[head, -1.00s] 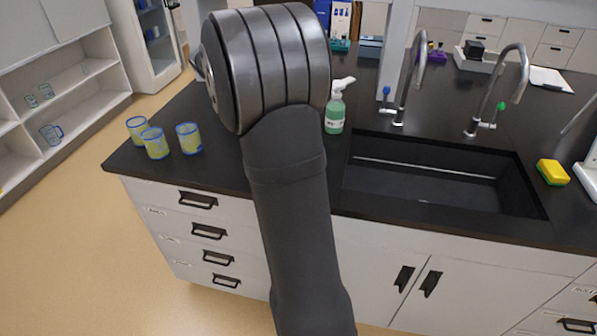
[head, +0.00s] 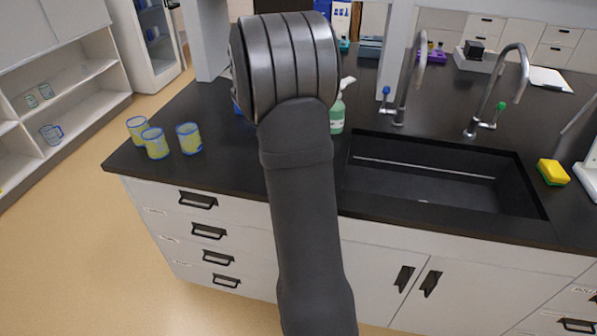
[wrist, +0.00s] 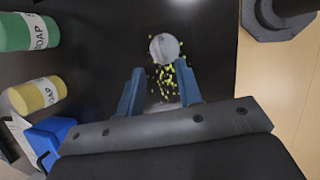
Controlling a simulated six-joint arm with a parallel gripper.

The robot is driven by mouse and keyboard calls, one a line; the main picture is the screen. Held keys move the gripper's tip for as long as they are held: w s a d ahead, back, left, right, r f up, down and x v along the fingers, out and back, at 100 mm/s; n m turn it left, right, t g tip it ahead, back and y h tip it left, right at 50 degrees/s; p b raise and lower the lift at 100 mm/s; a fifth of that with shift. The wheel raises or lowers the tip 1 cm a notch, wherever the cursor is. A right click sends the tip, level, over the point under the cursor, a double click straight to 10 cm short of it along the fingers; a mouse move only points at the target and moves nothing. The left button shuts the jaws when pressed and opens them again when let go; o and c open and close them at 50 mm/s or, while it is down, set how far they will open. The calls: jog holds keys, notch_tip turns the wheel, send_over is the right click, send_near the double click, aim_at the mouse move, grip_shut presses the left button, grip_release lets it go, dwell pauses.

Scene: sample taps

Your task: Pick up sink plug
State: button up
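In the wrist view, a round pale grey disc (wrist: 164,48), which looks like the sink plug, lies on the dark surface. Small yellow specks are scattered around and below it. My gripper (wrist: 160,70) is open, its two blue fingers apart. The disc sits just beyond the fingertips, roughly centred between them, and the fingers do not touch it. Another greyish patch shows between the fingers, too unclear to name. In the head view my arm hides the gripper and the disc.
A green soap bottle (wrist: 28,31) and a yellow soap bottle (wrist: 37,95) lie left in the wrist view, near a blue object (wrist: 50,135). The head view shows the sink (head: 430,185), a green soap dispenser (head: 338,112), three cups (head: 155,143) and a sponge (head: 553,172).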

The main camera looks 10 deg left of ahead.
jog(key=x, duration=0.5)
jog(key=shift+w+a, duration=0.1)
grip_shut()
